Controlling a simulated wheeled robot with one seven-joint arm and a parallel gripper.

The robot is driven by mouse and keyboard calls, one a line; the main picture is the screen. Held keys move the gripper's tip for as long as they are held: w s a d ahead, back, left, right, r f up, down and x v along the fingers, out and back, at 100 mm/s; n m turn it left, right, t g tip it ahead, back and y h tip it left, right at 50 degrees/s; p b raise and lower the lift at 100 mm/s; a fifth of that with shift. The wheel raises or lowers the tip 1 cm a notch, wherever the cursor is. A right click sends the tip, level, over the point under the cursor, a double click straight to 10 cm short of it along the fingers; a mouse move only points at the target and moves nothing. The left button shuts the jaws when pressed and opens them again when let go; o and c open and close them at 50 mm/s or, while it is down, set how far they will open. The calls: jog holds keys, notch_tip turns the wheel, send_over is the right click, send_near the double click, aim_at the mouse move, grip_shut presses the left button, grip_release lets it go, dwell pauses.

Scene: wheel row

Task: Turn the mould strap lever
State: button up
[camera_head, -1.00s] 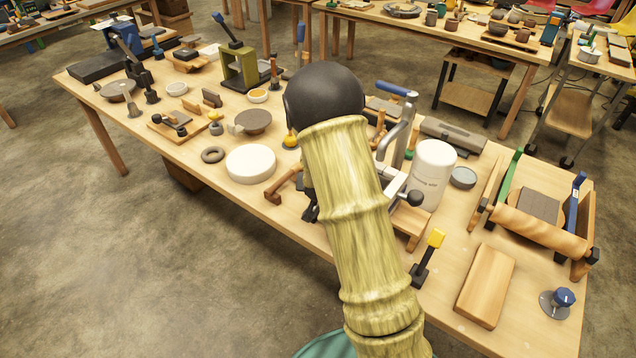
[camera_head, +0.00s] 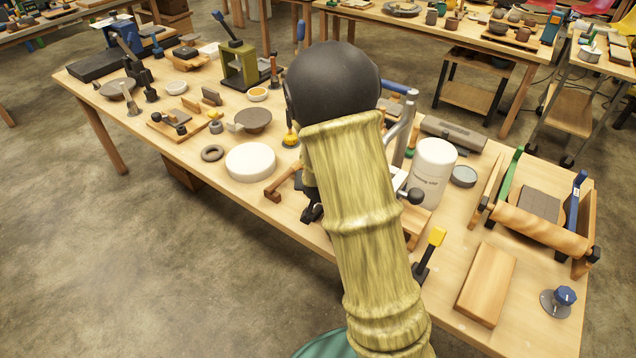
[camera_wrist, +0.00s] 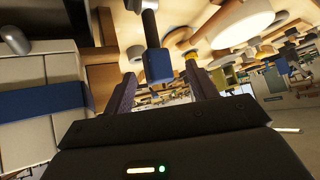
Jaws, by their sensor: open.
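In the wrist view a dark lever with a blue end (camera_wrist: 157,66) hangs between the two fingers of my gripper (camera_wrist: 160,76). The gripper is open, with one finger on each side of the blue end; I cannot tell whether either finger touches it. A pale block mould (camera_wrist: 30,110) with a wide blue strap (camera_wrist: 38,103) around it fills the left of the wrist view. In the head view my arm hides the mould, the lever and most of the gripper.
A white round slab (camera_head: 250,161) and a wooden-handled tool (camera_head: 283,186) lie left of my arm on the bench. A white jar (camera_head: 432,172), a yellow-tipped lever (camera_head: 435,240) and a wooden block (camera_head: 486,284) stand to its right. The floor in front is clear.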

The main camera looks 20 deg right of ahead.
jog(key=v, duration=1.1)
jog(key=shift+s+r+p, duration=0.25)
jog(key=shift+r+p, duration=0.05)
jog(key=shift+p, duration=0.15)
jog(key=shift+c, duration=0.4)
